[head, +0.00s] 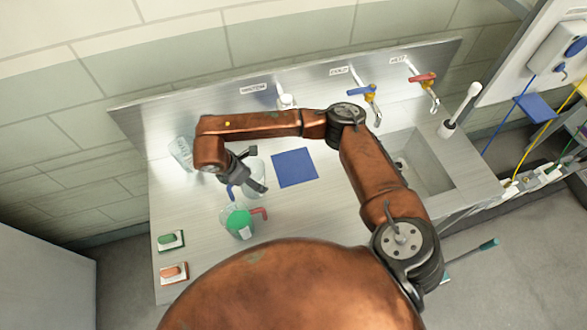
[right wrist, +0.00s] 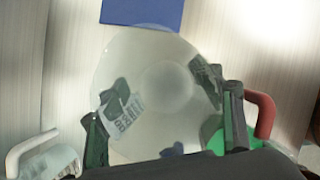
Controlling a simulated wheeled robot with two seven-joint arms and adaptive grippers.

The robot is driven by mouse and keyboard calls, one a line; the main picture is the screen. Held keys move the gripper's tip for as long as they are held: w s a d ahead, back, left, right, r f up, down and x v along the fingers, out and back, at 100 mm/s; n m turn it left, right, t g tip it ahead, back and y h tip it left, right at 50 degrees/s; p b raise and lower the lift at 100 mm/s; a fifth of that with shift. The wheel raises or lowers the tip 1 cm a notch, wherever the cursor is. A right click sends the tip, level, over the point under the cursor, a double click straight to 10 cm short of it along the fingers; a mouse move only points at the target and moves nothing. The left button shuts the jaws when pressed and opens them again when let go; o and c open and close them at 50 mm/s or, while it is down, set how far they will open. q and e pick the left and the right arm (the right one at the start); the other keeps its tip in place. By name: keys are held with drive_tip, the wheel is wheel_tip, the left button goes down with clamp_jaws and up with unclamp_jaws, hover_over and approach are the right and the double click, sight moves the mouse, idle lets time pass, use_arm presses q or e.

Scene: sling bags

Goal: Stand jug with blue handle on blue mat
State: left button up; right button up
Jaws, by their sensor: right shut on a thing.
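The clear jug with the blue handle (head: 231,192) stands on the steel counter, left of the blue mat and partly hidden by my right gripper (head: 256,170). The gripper is shut on this jug. In the right wrist view, the clear jug body (right wrist: 160,65) fills the space between the two fingers, and a bit of blue handle (right wrist: 172,150) shows at the bottom. The square blue mat (head: 295,168) lies flat and empty; its edge shows at the top of the wrist view (right wrist: 142,12). My left gripper is not in view.
A jug with green contents and a red handle (head: 239,224) stands just in front. A clear jug with a white handle (right wrist: 45,162) is to the left. The sink (head: 425,165) and taps are right of the mat.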

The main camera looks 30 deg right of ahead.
drive_tip(key=shift+d+f, duration=0.25)
drive_tip(key=shift+d, duration=0.05)
drive_tip(key=w+d+f+p, duration=0.1)
drive_tip(key=d, duration=0.4)
drive_tip(key=d+f+p, duration=0.1)
drive_tip(key=d, duration=0.5)
drive_tip(key=w+d+p, duration=0.1)
drive_tip(key=d+p, duration=0.1)
drive_tip(key=d, duration=0.4)
drive_tip(key=shift+w+f, duration=0.35)
drive_tip(key=shift+f, duration=0.35)
drive_tip(key=o, duration=1.2)
drive_tip(key=shift+f, duration=0.1)
